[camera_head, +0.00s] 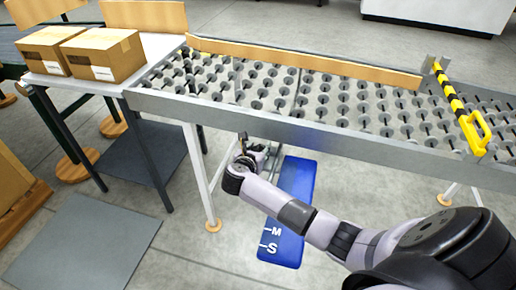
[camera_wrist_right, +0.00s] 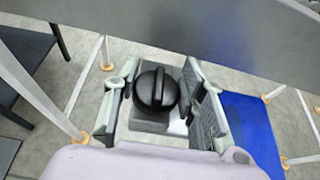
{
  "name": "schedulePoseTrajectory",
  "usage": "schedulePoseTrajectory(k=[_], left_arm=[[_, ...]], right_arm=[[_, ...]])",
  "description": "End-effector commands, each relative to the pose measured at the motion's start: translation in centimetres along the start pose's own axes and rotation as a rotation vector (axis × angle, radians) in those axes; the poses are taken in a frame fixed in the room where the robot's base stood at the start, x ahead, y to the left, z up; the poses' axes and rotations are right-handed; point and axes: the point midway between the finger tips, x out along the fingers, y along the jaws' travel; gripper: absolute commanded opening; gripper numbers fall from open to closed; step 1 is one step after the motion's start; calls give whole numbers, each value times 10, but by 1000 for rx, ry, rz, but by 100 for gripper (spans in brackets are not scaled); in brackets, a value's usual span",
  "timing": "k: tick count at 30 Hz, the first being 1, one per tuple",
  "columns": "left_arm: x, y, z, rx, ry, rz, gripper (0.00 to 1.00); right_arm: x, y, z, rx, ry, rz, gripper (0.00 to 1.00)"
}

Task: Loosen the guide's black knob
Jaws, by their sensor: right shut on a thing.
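The black knob (camera_wrist_right: 156,88) is round with a raised ridge across its face, and sits in front of a dark grey block in the right wrist view. My right gripper (camera_wrist_right: 160,86) is shut on it, with one finger on each side. In the head view my right gripper (camera_head: 258,152) is just below the front edge of the roller table, where it hides the knob. Which part of the guide the knob sits on is hidden. My left gripper is in neither view.
The roller table's metal side rail (camera_head: 300,130) runs close above my right gripper. A blue panel marked M and S (camera_head: 287,215) lies below it. A white table leg (camera_head: 200,175) stands to the left. Boxes (camera_head: 103,55) sit on the side table. A yellow-black striped bar (camera_head: 452,98) crosses the rollers at right.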

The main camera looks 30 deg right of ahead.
Motion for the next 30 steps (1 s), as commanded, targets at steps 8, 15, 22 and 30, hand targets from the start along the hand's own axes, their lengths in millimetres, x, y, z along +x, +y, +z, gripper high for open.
schedulePoseTrajectory(k=[8,15,22,30], left_arm=[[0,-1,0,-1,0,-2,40],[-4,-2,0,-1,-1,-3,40],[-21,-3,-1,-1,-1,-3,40],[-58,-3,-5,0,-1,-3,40]], right_arm=[[0,1,0,1,0,2,10],[-1,1,0,-5,3,20,10],[-3,0,1,-37,7,102,10],[-4,-2,5,-116,6,284,10]])
